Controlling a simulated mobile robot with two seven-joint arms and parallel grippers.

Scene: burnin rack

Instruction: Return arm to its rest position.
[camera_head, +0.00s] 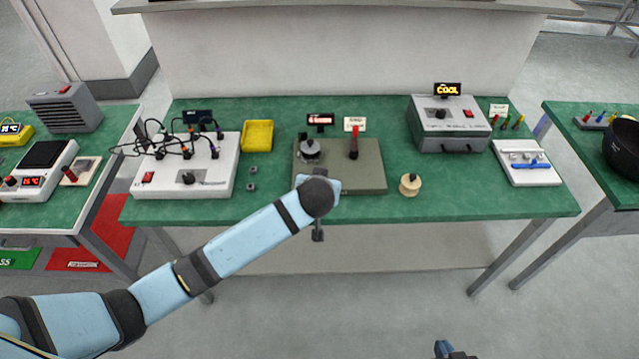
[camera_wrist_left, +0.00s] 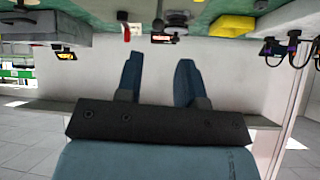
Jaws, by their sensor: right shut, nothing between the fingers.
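My left arm (camera_head: 235,240) reaches in from the lower left, and its dark wrist end is over the front of the middle green table (camera_head: 450,205). In the head view its gripper is mostly hidden behind the wrist. In the left wrist view, my left gripper (camera_wrist_left: 159,62) shows two blue fingers apart with nothing between them. My right gripper (camera_head: 448,350) shows only partly at the bottom edge of the head view, in front of the table and away from it. It is shut and empty.
A grey-green plate fixture (camera_head: 365,180) with a red-handled lever stands behind my left wrist. A white box with cables (camera_head: 210,180), yellow tray (camera_head: 257,135), wooden spool (camera_head: 410,185), grey COOL box (camera_head: 450,133) and white tray (camera_head: 530,175) surround it. Floor in front is clear.

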